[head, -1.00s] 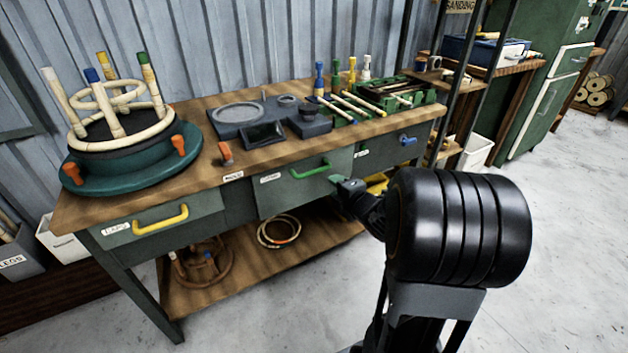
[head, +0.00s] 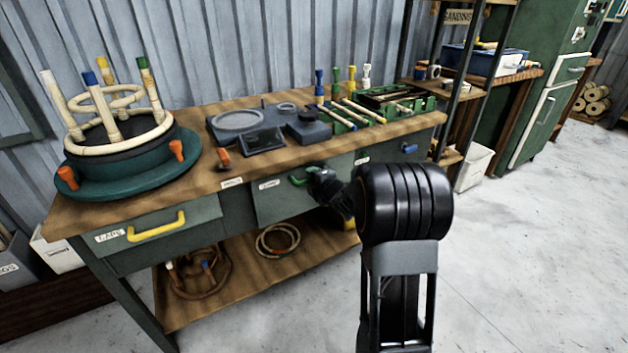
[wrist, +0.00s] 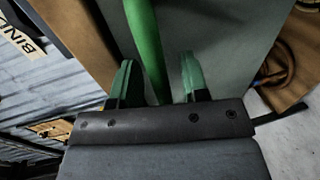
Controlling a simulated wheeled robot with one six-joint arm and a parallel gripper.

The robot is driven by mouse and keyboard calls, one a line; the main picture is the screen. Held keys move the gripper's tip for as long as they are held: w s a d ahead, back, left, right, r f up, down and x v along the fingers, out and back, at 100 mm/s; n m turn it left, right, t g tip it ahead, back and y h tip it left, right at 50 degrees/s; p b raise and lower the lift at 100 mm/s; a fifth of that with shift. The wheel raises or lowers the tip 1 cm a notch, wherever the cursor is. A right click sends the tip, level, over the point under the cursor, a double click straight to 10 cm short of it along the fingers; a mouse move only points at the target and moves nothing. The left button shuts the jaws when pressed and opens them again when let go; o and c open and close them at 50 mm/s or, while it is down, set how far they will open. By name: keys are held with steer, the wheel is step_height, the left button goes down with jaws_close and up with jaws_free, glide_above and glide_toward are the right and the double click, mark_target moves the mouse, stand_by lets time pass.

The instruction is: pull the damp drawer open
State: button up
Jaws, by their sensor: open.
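The middle bench drawer (head: 272,207) is grey-green with a green bar handle (head: 297,181) and a small label too blurred to read surely. It looks closed. My gripper (head: 312,178) is at this handle, and my wrist hides the handle's right part in the head view. In the wrist view, the green handle (wrist: 146,42) runs between the two green-tipped fingers of my open gripper (wrist: 159,80). The handle lies nearer the left finger, with a clear gap to the right one. The drawer front (wrist: 195,25) fills the background.
The left drawer (head: 120,234) has a yellow handle, and a blue handle (head: 409,148) is at the right. A stool frame (head: 112,125) stands on the bench turntable. The lower shelf (head: 245,283) holds coiled rings (head: 278,240). The floor (head: 510,260) at right is clear.

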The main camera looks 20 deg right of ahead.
steer(key=shift+c, duration=0.2)
jaws_close()
stand_by(0.4)
